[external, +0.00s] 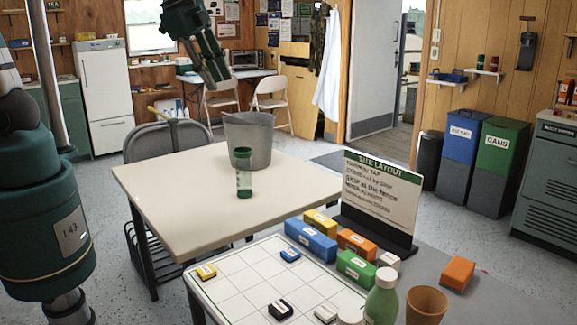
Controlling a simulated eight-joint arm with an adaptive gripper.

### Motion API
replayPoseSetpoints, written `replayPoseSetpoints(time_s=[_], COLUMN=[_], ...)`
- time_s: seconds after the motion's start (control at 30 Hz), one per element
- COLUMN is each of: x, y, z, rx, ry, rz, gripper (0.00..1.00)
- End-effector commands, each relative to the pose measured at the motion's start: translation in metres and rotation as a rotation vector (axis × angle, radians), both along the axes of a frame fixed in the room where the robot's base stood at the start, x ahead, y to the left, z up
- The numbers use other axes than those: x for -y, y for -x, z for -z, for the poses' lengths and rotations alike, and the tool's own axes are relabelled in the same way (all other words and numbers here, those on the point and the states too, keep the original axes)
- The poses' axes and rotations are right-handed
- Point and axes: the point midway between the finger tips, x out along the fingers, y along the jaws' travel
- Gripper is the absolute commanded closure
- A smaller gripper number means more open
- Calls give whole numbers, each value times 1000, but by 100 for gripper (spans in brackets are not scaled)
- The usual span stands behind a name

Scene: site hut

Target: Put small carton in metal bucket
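The grey metal bucket (262,142) stands upright on the pale table, near its far edge. Its inside is mostly hidden. No thing is clearly recognisable as the small carton; several small blocks lie on the gridded board, among them a yellow one (206,272), a blue one (290,255), a black one (281,309) and a white one (325,314). My gripper (215,78) hangs in the air at the top, above and left of the bucket, apart from it. Its fingers are too dark and small to tell whether they are open or hold anything.
Larger coloured blocks (311,241) line the gridded board's (235,281) far edge, before a sign (382,190). A green-white bottle (382,298) and brown cup (426,306) stand front right. The pale table's (180,190) left is clear.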

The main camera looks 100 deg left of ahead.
Motion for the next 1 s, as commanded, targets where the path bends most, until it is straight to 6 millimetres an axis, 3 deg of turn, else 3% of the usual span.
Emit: replayPoseSetpoints(time_s=[0.2, 0.6, 0.8, 1.0], x=[51, 132, 166, 188], y=[21, 63, 85, 102], z=[-5, -5, 0, 5], rx=[82, 217, 272, 307], ry=[62, 206, 288, 353], rz=[-41, -124, -165, -197], gripper=[72, 72, 72, 72])
